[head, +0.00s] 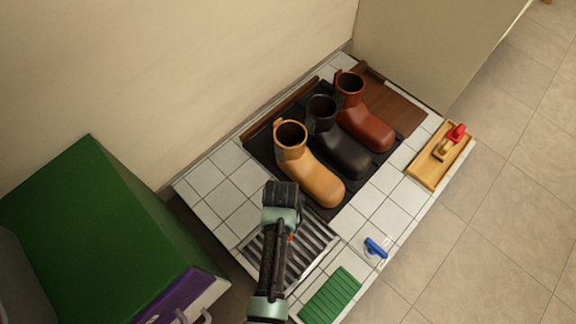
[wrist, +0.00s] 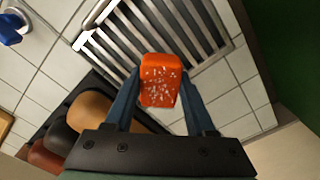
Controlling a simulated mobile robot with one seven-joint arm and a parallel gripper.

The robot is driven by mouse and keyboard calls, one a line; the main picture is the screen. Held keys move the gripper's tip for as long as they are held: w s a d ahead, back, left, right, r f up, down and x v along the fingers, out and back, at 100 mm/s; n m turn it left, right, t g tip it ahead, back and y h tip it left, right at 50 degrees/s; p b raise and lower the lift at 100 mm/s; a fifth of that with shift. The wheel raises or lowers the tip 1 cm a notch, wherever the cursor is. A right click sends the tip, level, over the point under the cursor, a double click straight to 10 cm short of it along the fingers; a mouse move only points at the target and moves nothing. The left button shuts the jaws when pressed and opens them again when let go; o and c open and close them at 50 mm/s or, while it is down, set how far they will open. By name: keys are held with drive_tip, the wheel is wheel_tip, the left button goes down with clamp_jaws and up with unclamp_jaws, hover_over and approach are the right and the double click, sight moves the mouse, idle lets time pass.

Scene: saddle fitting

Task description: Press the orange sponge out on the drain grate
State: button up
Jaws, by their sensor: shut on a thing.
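The orange sponge (wrist: 160,80) is held between the two fingers of my gripper (wrist: 160,88) in the wrist view. Pale specks dot its face. The drain grate (wrist: 130,35), a set of metal bars, lies behind the sponge in that view; I cannot tell whether the sponge touches it. In the head view my gripper (head: 290,236) is over the drain grate (head: 318,240), and my arm hides part of the grate. Only a small orange bit of the sponge shows there.
Tan (head: 312,178), black (head: 340,146) and brown (head: 366,120) boots stand on a dark mat behind the grate. A green ribbed pad (head: 330,296) and a blue-handled item (head: 375,248) lie in front. A wooden tray (head: 428,168) is at right. A green-topped box (head: 90,225) stands left.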

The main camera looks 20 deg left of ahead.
drive_tip(key=shift+s+f+b, duration=0.15)
drive_tip(key=shift+f+b, duration=2.8)
drive_tip(key=shift+b, duration=0.3)
drive_tip(key=shift+f, duration=0.7)
idle(0.3)
drive_tip(key=shift+r, duration=0.1)
wheel_tip(320, 180, up, 7)
drive_tip(key=p, duration=0.8)
